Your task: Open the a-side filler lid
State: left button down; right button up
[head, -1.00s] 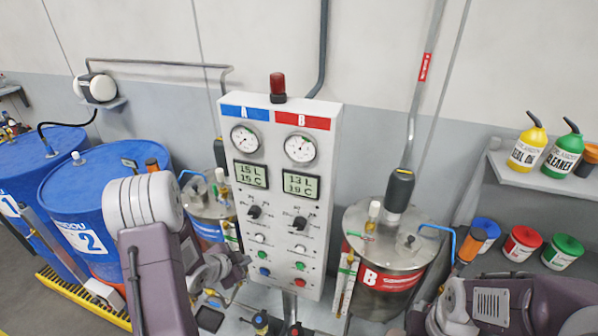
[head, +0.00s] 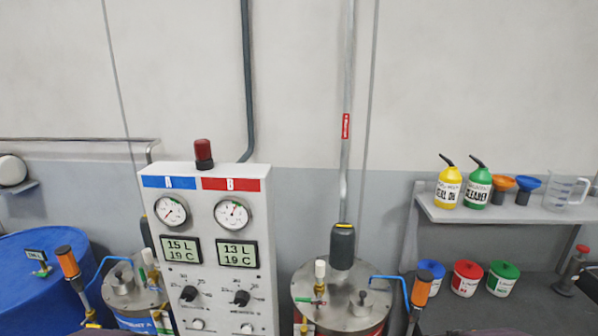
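The a-side tank (head: 147,297) shows at the lower left in the head view, left of the control panel and partly cut off by the bottom edge. Its round metal top carries a small raised lid with a knob (head: 121,281), which looks shut. A white-topped valve (head: 148,257) stands beside that lid, and a blue hose (head: 100,268) runs left from the top. Neither of my grippers is in view.
The control panel (head: 208,290), marked A and B, stands right of the a-side tank. The similar b-side tank (head: 300,288) is further right. A blue drum (head: 40,241) and an orange-handled tool (head: 67,262) are at the left. A shelf (head: 432,212) holds bottles.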

aim_at(122, 278)
jog(key=u, duration=1.35)
jog(key=i+j+u, duration=0.15)
jog(key=i+j, duration=1.05)
jog(key=j, duration=0.15)
